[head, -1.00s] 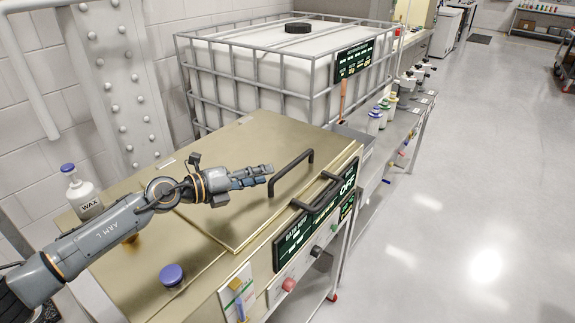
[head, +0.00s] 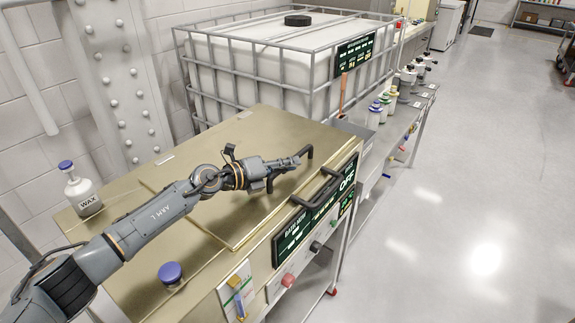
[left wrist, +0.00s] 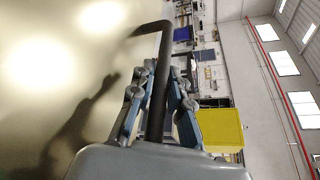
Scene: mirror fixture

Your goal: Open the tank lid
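The tank lid (head: 265,128) is a flat, brass-coloured panel that lies closed on the tank. Its black bar handle (head: 309,152) stands near the front right part of the lid. My left gripper (head: 296,161) is at the handle in the head view, with the arm reaching in from the left. In the left wrist view the handle (left wrist: 160,85) runs between the two fingers of my left gripper (left wrist: 161,75). The fingers lie close on both sides of the bar; whether they press on it is unclear. My right gripper is out of view.
A wax bottle (head: 82,190) and a blue cap (head: 171,273) are on the tank's left part. A front rail (head: 318,188) and a display reading OFF (head: 347,181) edge the tank. A caged white container (head: 270,65) stands behind.

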